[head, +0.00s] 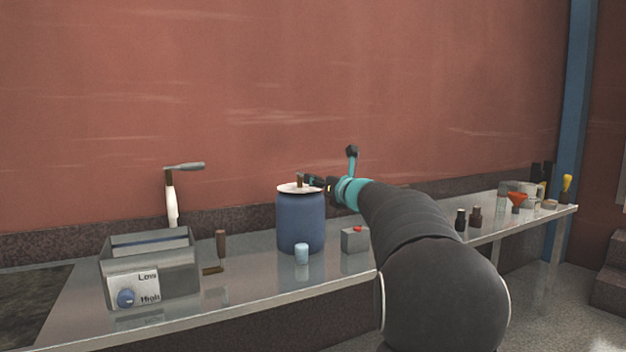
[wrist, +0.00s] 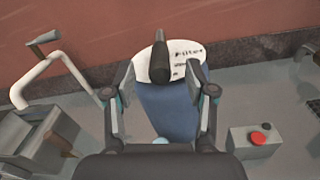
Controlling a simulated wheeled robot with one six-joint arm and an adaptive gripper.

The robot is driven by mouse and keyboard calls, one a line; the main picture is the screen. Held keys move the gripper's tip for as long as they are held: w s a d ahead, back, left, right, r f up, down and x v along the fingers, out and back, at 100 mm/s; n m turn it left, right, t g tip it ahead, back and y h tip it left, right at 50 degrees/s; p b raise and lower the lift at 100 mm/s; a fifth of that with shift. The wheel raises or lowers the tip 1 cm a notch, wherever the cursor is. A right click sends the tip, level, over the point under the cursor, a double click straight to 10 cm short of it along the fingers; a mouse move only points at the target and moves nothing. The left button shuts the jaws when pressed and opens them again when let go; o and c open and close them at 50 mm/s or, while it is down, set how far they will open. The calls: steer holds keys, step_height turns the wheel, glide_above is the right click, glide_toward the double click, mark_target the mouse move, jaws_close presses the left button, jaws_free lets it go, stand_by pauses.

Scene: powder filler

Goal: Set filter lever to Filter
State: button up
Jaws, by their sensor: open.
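The blue drum (head: 301,225) stands on the bench in the head view, with a white disc on top. In the wrist view the drum (wrist: 166,110) is straight ahead, and its white top (wrist: 183,55) carries the printed word "Filter" at its right side, with smaller marks below it. A dark lever (wrist: 159,62) stands up from the top, between the spread fingers in the picture. A small brown piece of the lever (head: 300,179) shows in the head view. My gripper (wrist: 160,88) is open and empty, close to the lever; it also shows at the drum's top right (head: 313,181).
A grey box (head: 355,239) with a red button stands right of the drum. A small light-blue cup (head: 302,254) is in front. A metal unit with a Low/High knob (head: 126,298) and a tap (head: 172,200) are at left. Bottles (head: 475,217) stand at right.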

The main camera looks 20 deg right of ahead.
steer(key=shift+w+a, duration=0.2)
steer(key=shift+w, duration=1.75)
jaws_close()
